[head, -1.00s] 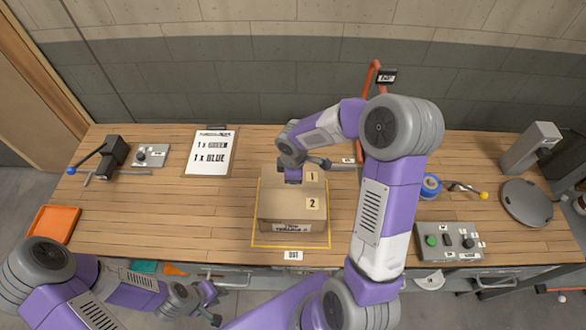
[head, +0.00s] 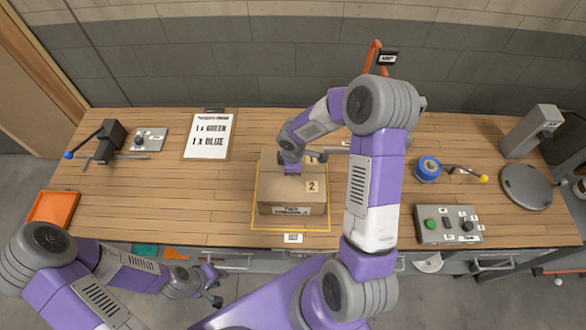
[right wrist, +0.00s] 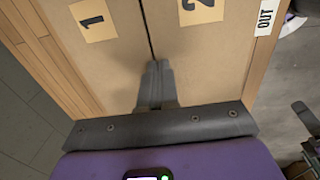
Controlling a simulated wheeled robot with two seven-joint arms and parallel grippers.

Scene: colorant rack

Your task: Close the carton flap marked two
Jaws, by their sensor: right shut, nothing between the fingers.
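The cardboard carton (head: 291,209) stands on the bench inside a yellow outline. Its flap marked 2 (head: 312,187) is on the near side of the top and looks flat. In the right wrist view flap 2 (right wrist: 215,50) and flap 1 (right wrist: 85,60) lie side by side with a dark seam between them. My right gripper (right wrist: 158,68) is shut and empty, its fingertips over the seam; I cannot tell whether they touch. In the head view it hides part of flap 1. My left gripper (head: 214,285) is open and empty, in front of the bench.
An OUT label (head: 293,238) is at the bench's front edge. A control box (head: 449,225) with buttons, a blue roll (head: 428,168) and a round grey plate (head: 526,187) stand to the right. An orange tray (head: 54,208) is at left.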

